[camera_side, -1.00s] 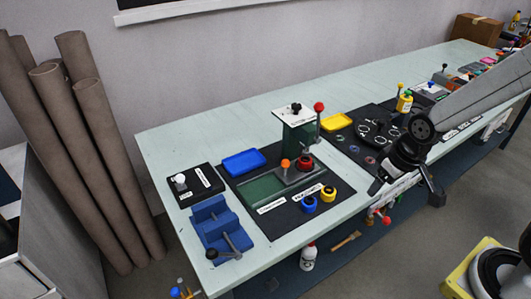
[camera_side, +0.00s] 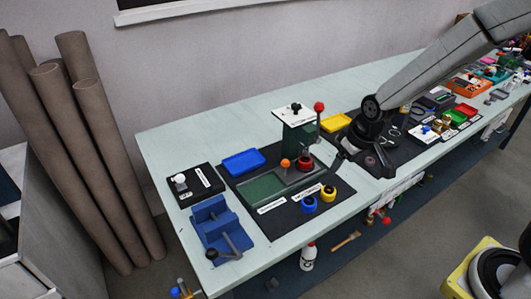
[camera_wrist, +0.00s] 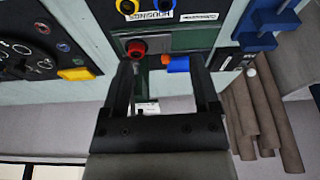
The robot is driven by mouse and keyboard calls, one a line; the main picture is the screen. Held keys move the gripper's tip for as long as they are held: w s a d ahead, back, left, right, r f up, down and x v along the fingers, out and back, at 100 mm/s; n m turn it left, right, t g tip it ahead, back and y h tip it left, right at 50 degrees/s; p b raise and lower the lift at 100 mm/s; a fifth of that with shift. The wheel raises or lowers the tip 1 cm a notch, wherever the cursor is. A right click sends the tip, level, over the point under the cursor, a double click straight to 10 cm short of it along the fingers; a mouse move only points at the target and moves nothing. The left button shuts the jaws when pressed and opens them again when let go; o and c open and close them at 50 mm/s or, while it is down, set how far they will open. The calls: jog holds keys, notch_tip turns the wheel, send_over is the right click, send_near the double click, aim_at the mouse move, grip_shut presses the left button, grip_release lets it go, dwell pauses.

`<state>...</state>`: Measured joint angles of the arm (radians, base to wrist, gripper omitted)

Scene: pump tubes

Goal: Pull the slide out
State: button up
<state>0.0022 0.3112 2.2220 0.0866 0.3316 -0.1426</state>
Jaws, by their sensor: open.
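The green press (camera_side: 297,138) stands on a black mat with a red-knobbed lever (camera_side: 319,107) at its side. A low green bed (camera_side: 262,188) extends from its foot. An orange knob (camera_side: 285,163) stands on the bed, apparently the slide's handle; a red ring-shaped part (camera_side: 305,161) is beside it. The slide's outline is hard to make out. In the wrist view the orange knob (camera_wrist: 166,60) and red part (camera_wrist: 136,47) show between my fingers.
Blue (camera_side: 310,204) and yellow (camera_side: 328,192) ring parts sit on the mat in front. A blue tray (camera_side: 244,162) is left of the press and a yellow tray (camera_side: 336,122) behind right. A blue fixture (camera_side: 220,232) stands at the near left.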

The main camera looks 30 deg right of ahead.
jog(key=w+f, duration=0.5)
jog(key=w, duration=0.6)
jog(key=n+t, duration=0.1)
send_over(285, 168)
jog(key=s+d, duration=0.1)
jog(key=s, duration=0.1)
jog(key=f, duration=0.7)
jog(key=shift+d+f, duration=0.1)
jog(key=shift+d, duration=0.1)
jog(key=shift+x, duration=3.9)
jog(key=shift+a, duration=0.15)
grip_shut()
